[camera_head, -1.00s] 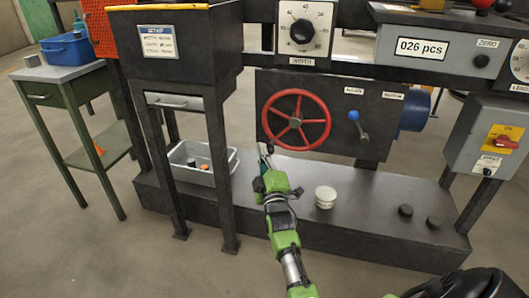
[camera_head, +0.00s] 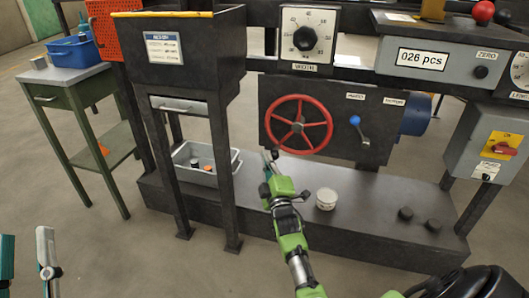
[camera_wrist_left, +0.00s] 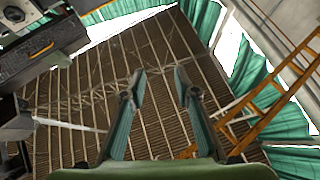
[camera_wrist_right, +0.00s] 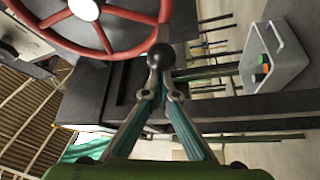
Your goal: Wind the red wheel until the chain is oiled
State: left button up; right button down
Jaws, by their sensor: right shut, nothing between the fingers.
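The red wheel (camera_head: 299,104) is upright on the front of a dark machine panel. It has several spokes and a dark knob (camera_head: 274,154) at its lower left rim. My right gripper (camera_head: 267,156) is at this knob, its fingers shut and empty. In the right wrist view the round black knob (camera_wrist_right: 161,54) stands just past the closed fingertips (camera_wrist_right: 161,92); I cannot tell whether they touch it. My left gripper (camera_head: 26,236) is at the lower left of the head view, far from the wheel. Its fingers (camera_wrist_left: 158,72) are open, empty and point at the ceiling. No chain is visible.
A blue-knobbed lever (camera_head: 360,130) is right of the wheel. A white tub (camera_head: 326,199) and two dark pucks (camera_head: 405,213) stand on the dark plinth. A grey bin (camera_head: 236,170) with small items is at left. A counter (camera_head: 424,58) reads 026 pcs. The front floor is clear.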

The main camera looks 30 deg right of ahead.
pick_arm(q)
notch_tip(320, 180, down, 7)
jog(key=w+g+y+p, duration=0.1)
jog(key=w+g, duration=0.2)
jog(key=g, duration=0.1)
pick_arm(e)
jog(key=shift+s+d+f+n, duration=0.35)
jog(key=shift+d+n, duration=0.05)
